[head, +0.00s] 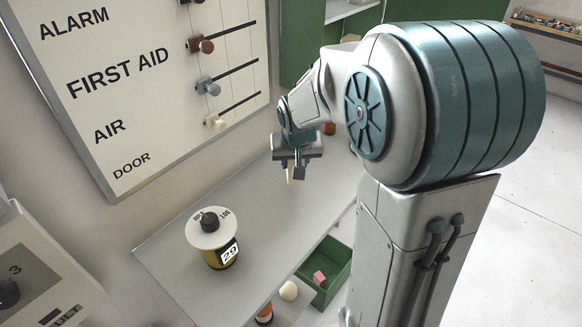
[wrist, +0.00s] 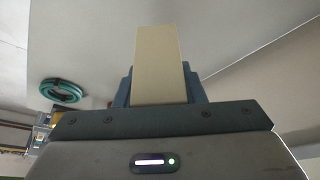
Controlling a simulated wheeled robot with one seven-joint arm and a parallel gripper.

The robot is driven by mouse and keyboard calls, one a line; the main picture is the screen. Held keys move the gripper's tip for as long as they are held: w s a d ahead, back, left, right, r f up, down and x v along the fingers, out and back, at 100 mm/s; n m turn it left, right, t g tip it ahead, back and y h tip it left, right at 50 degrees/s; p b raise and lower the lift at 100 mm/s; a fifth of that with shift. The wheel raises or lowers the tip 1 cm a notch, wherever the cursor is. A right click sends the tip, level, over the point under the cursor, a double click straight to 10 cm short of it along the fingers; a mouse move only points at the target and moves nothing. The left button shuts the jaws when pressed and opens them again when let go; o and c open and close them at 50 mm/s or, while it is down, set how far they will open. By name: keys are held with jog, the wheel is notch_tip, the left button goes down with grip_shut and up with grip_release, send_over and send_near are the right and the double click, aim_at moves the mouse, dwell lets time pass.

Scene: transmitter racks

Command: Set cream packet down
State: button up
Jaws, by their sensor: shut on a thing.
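The cream packet (wrist: 159,65) is a plain, pale block standing up between the jaws in the wrist view. My gripper (wrist: 158,88) is shut on it, with a dark finger at each side. In the head view my gripper (head: 296,166) points down over the far part of the grey table (head: 232,185). Only a small part of the packet (head: 296,174) shows below the fingers there. I cannot tell how far its lower end is from the table top.
A yellow canister with a round dial (head: 210,228) stands on the near part of the table. A labelled lever panel (head: 150,75) is on the wall. A coiled green hose (wrist: 61,91) shows in the wrist view.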

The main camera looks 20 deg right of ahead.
jog(key=shift+w+a+f, duration=0.25)
jog(key=shift+a+f, duration=0.05)
jog(key=shift+f, duration=0.1)
jog(key=shift+f+p, duration=0.5)
jog(key=shift+f, duration=1.3)
jog(key=shift+f, duration=0.1)
jog(key=shift+f, duration=0.15)
jog(key=o, duration=1)
